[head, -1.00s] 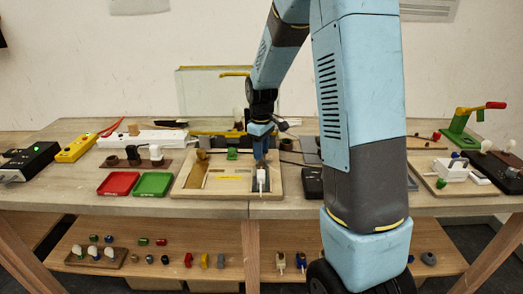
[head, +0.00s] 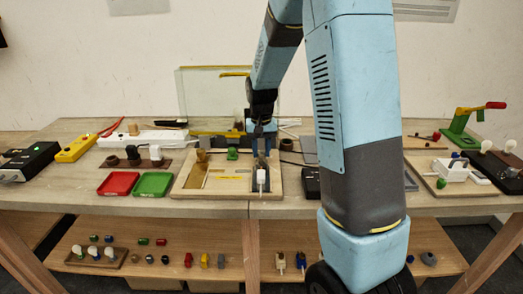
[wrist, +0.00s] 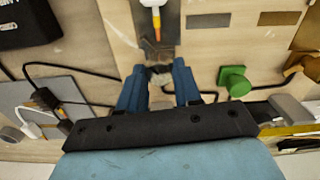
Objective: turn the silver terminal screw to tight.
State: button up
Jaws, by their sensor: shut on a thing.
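The silver terminal screw (wrist: 160,72) shows as a small greyish piece between my fingertips in the wrist view, partly hidden by them. My gripper (wrist: 158,80) is shut on it, one blue finger on each side. In the head view my gripper (head: 263,154) points down at the back of the wooden wiring board (head: 215,194), and the screw is hidden there. A white piece with an orange wire end (wrist: 156,20) lies in line with the screw. How far the screw is turned cannot be told.
A green knob (wrist: 233,82) stands beside my right finger in the wrist view, with a brass piece (wrist: 297,68) beyond it. Black cable (wrist: 75,67) runs on the left. Red (head: 118,184) and green (head: 154,184) trays lie left of the board.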

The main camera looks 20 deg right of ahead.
aim_at(261, 153)
jog(key=m, duration=0.4)
jog(key=shift+m, duration=1.9)
jog(key=o, duration=1)
jog(key=shift+o, duration=0.2)
jog(key=shift+r, duration=0.1)
notch_tip(261, 153, up, 14)
jog(key=shift+f, duration=0.25)
jog(key=shift+r, duration=0.1)
